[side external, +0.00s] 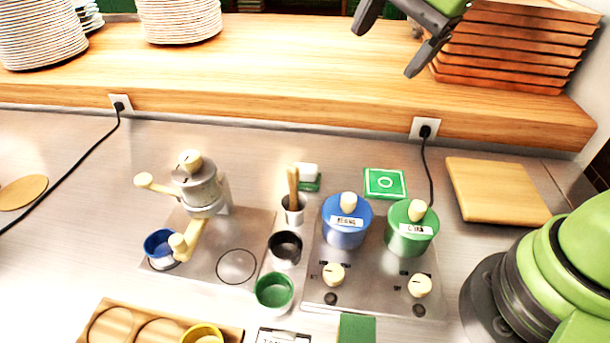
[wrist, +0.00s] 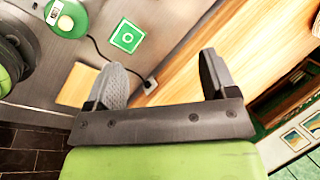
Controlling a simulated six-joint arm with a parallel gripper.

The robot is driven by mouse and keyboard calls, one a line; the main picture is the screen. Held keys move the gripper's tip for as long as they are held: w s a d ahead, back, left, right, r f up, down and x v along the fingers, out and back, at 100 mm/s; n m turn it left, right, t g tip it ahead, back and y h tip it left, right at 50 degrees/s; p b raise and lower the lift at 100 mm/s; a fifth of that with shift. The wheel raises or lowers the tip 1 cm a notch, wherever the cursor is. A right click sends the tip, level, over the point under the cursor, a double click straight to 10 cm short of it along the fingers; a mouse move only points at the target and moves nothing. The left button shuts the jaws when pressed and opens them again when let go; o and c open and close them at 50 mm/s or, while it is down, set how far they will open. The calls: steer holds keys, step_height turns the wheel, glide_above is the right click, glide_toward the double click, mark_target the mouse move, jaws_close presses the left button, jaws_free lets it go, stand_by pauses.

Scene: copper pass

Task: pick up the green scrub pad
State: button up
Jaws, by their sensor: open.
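My gripper (side external: 385,50) is open and empty, high above the wooden shelf at the top of the side view. Its two fingers also show apart in the wrist view (wrist: 161,66). A plain dark green rectangular piece (side external: 357,329) lies at the front edge of the side view, partly cut off. A small white block with a green base (side external: 309,183) sits behind the cup with the wooden handle. I cannot tell which of these is the scrub pad. A green square with a white ring (side external: 385,183) lies flat near the wall; the wrist view shows it too (wrist: 127,36).
Blue (side external: 346,228) and green (side external: 409,240) lidded pots stand on a hob (side external: 378,285). A grinder (side external: 200,188), several cups and a cutting board (side external: 497,190) share the steel counter. The shelf (side external: 290,60) holds plate stacks (side external: 180,18) and wooden trays (side external: 510,48).

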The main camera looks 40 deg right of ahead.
steer(key=w+a+f+m+g, duration=0.1)
steer(key=w+f+m+g, duration=0.1)
steer(key=w+f+m, duration=0.6)
steer(key=m+g, duration=0.1)
steer(key=m, duration=0.2)
glide_toward(307, 167)
steer(key=f, duration=0.2)
steer(key=shift+h, duration=0.3)
step_height(307, 167, down, 4)
steer(key=shift+w+a, duration=0.1)
steer(key=shift+a, duration=0.05)
steer(key=f, duration=0.1)
steer(key=a+f, duration=0.1)
steer(key=f, duration=0.1)
steer(key=w+f, duration=0.1)
steer(key=shift+a+f, duration=0.25)
steer(key=shift+f, duration=0.6)
steer(key=c, duration=1)
